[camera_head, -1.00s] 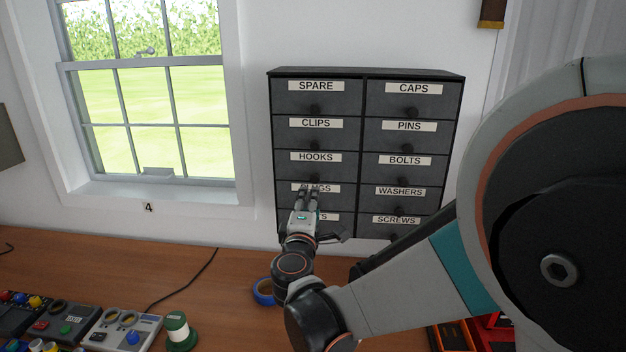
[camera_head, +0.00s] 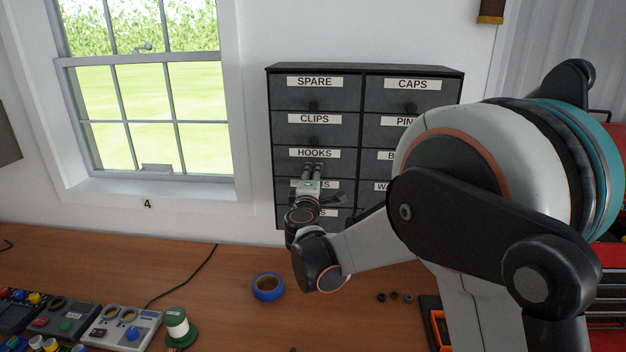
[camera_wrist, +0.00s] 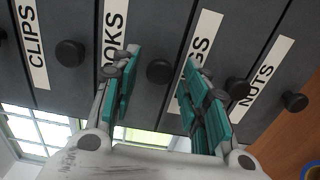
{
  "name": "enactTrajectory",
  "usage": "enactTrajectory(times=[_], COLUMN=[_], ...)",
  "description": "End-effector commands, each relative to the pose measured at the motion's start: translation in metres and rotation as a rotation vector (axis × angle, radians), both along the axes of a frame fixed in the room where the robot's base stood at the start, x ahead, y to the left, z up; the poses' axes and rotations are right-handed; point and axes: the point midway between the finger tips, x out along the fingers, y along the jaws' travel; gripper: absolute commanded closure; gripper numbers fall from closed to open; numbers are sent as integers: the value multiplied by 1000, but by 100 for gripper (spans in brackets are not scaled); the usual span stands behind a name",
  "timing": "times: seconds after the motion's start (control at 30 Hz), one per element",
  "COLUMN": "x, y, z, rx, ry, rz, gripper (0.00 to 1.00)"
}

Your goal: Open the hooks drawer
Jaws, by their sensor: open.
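The hooks drawer (camera_head: 290,158) is in the left column of a dark grey cabinet (camera_head: 363,68), below CLIPS. Its front looks flush with its neighbours in the head view. My gripper (camera_head: 313,170) is in front of it, just under the HOOKS label. In the wrist view, my gripper (camera_wrist: 160,85) is open, with its teal-padded fingers apart. A round black knob (camera_wrist: 160,71), next to the HOOKS label (camera_wrist: 113,38), shows between the fingers. The fingers do not appear to press on it. The hooks knob is hidden by my gripper in the head view.
The CLIPS knob (camera_wrist: 70,53) and other knobs (camera_wrist: 238,88) lie close on either side of the fingers. A blue tape roll (camera_head: 268,288), a green spool (camera_head: 178,328) and control boxes (camera_head: 122,328) are on the wooden bench. A window (camera_head: 145,100) is at left.

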Motion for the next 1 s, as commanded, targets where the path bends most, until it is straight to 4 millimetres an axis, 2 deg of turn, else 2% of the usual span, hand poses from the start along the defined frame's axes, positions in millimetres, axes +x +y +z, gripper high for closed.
enactTrajectory(times=[0.13, 0.3, 0.47, 0.57, 0.9, 1.0], x=[0, 0, -1, -9, -86, -102], y=[0, 0, 0, 1, 6, 7], z=[0, 0, 0, -1, -1, -1], rx=[0, 0, 0, 0, 0, 0], ry=[0, 0, 0, 0, 0, 0], rz=[0, 0, 0, 1, 3, 2], gripper=[61, 99, 100, 100, 100, 100])
